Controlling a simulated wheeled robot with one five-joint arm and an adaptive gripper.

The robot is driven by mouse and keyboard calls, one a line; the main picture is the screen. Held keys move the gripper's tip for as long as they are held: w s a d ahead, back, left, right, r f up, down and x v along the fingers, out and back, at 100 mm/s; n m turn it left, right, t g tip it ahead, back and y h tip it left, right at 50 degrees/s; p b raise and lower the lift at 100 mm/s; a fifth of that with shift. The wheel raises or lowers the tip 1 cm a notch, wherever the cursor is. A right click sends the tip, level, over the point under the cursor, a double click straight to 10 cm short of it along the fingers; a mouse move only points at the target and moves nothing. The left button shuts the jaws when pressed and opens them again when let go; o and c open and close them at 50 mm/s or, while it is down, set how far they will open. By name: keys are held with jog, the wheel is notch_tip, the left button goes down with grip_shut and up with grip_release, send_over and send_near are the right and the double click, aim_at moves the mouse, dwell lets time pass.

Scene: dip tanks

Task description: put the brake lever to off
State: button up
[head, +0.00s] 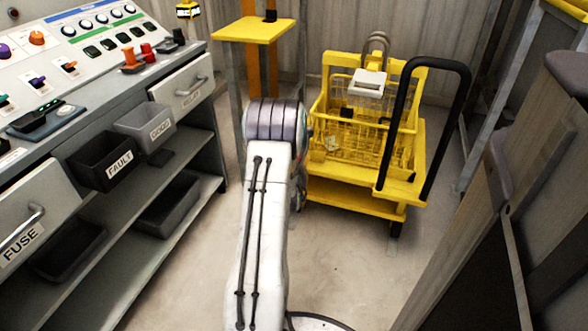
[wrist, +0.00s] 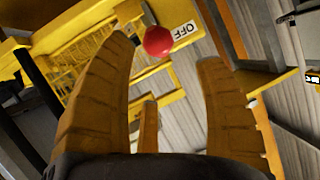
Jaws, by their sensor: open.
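The brake lever's red ball knob (wrist: 158,41) shows in the wrist view, at the top, in the gap between my fingertips. I cannot tell how far beyond the fingertips it is, and I see no finger touching it. A white OFF label (wrist: 184,30) sits just right of the knob in the picture. My gripper (wrist: 166,56) is open and empty, its orange-brown fingers spread on both sides. I cannot make out the lever's setting. In the head view my arm hides the gripper, and I cannot make out the lever.
A yellow cart (head: 420,165) with a black handle and a wire basket (head: 335,145) stands beyond my arm. A control bench (head: 125,85) with drawers and bins runs along the left. A yellow stand (head: 253,30) is at the back. Bare floor (head: 365,265) lies right of my arm.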

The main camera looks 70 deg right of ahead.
jog(key=shift+v, duration=1.85)
